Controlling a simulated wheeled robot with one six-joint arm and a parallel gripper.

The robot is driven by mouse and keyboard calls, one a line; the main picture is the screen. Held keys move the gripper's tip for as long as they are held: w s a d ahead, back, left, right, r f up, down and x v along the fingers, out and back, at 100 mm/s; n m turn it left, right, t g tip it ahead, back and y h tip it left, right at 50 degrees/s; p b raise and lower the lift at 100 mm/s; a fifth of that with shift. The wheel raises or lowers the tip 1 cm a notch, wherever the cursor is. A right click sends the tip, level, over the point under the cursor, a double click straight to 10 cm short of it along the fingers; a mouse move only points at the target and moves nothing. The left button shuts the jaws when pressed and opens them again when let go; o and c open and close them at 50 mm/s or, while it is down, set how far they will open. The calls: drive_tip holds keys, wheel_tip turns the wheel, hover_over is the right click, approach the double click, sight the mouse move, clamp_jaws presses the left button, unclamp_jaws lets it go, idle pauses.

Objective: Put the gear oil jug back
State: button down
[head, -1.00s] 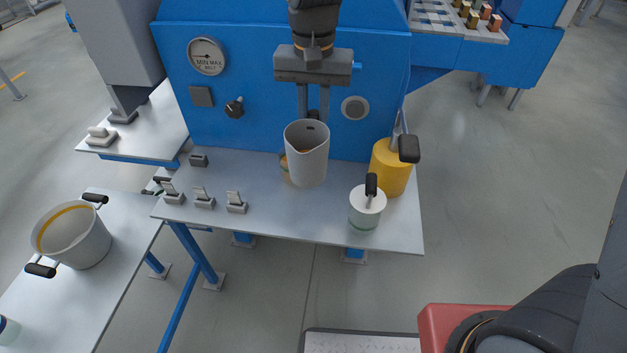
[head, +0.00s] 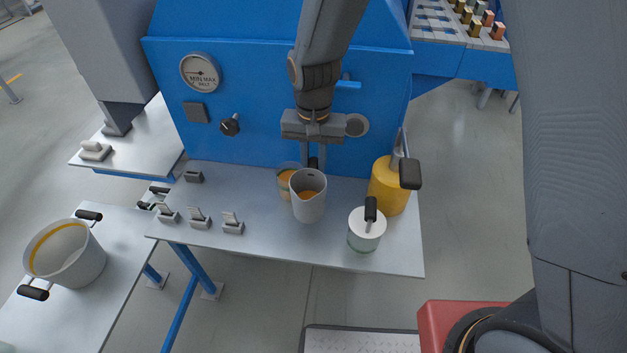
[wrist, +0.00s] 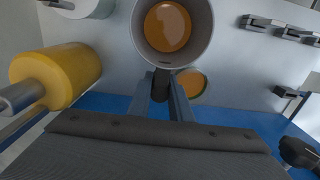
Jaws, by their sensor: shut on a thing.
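The gear oil jug, a grey pouring jug (head: 309,208), is upright over the middle of the metal shelf (head: 255,190), with amber oil inside. In the wrist view I look down into the jug (wrist: 204,38). My gripper (head: 313,158) is shut on its black handle at the back; the fingers (wrist: 161,84) show in the wrist view. I cannot tell whether the jug's base touches the shelf. A small clear cup of amber liquid (head: 286,183) stands just behind and left of it, partly hidden; it also shows in the wrist view (wrist: 192,84).
A yellow can (head: 388,188) and a white-lidded jar (head: 366,232) stand right of the jug. Several small clips (head: 199,218) line the shelf's left front. A blue machine (head: 255,100) rises behind. A two-handled pot (head: 72,255) sits on the lower left table.

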sight(314, 183)
drive_tip(key=shift+f+p, duration=0.5)
drive_tip(key=shift+f, duration=2.35)
drive_tip(key=shift+f, duration=0.15)
drive_tip(key=c, duration=1.9)
unclamp_jaws()
wheel_tip(314, 183, up, 12)
drive_tip(key=b, duration=0.2)
drive_tip(key=shift+r+b, duration=0.2)
drive_tip(key=shift+b, duration=0.1)
